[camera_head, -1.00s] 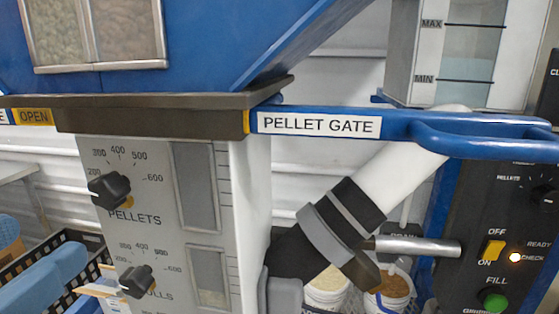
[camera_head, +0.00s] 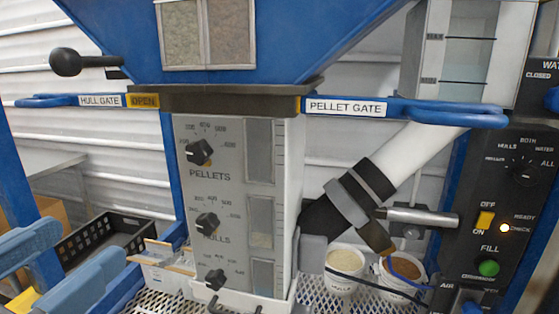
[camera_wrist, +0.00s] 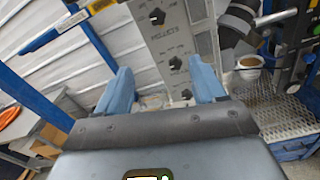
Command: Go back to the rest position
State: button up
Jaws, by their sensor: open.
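My gripper (camera_head: 88,246) shows at the lower left of the head view, its two blue fingers apart with nothing between them. In the wrist view my gripper (camera_wrist: 162,88) is also open and empty, in front of the hopper's dial panel. The blue hopper (camera_head: 290,45) stands in the middle of the head view. Its pellet gate (camera_head: 450,112) and hull gate (camera_head: 50,100) handles stick out to either side. The gripper is apart from the handles and dials.
Below the hopper are a dial panel (camera_head: 215,155) and a white chute (camera_head: 410,160). A pellet bucket (camera_head: 344,284) stands on the grating. A black control panel (camera_head: 500,215) is at right. A black crate (camera_head: 100,240) and a small box (camera_head: 165,270) sit behind the gripper.

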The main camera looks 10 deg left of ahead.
jog(key=w+d+f+m+g+y, duration=0.25)
jog(key=d+f, duration=0.35)
jog(key=f, duration=0.5)
jog(key=w+d+f+m+g+y, duration=0.1)
jog(key=w+d+f+m, duration=0.15)
jog(key=d+f, duration=0.65)
jog(key=s+d+f+m+g+y, duration=0.1)
jog(key=s+d+f+m+g, duration=0.1)
jog(key=s+d+f+m, duration=0.7)
jog(key=s+d+r+m+t+h, duration=0.1)
jog(key=s+d+r+m, duration=0.1)
jog(key=s+d+m, duration=0.6)
jog(key=s+d+r+m+t+h, duration=0.1)
jog(key=s+d+r+m+h, duration=0.1)
jog(key=s+d+m, duration=0.7)
jog(key=d+r+m, duration=0.1)
jog(key=d+m, duration=0.1)
jog(key=shift+d, duration=0.35)
